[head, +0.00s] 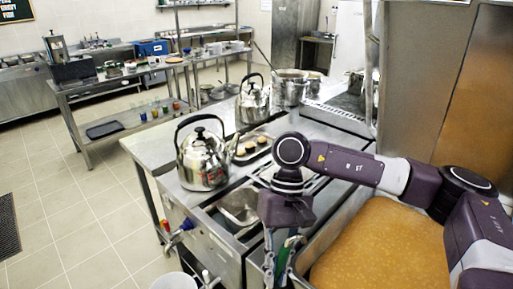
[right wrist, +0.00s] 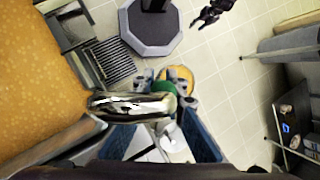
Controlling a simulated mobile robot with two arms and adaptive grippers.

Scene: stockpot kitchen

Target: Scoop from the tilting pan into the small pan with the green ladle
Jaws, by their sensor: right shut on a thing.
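The tilting pan (head: 385,245) is full of orange-brown food and fills the lower right of the head view. Its food also shows at the left of the right wrist view (right wrist: 40,85). My right gripper (head: 283,255) points down left of this pan, shut on the green ladle (head: 290,244). In the right wrist view, green shows between the fingers (right wrist: 160,88), with shiny metal beside it. My left gripper (right wrist: 210,12) appears small and dark in the right wrist view.
Two kettles (head: 204,160) (head: 253,102) and a stockpot (head: 290,88) stand along the counter. A white bucket (head: 175,281) is at the lower front. Open tiled floor (head: 75,220) lies to the left.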

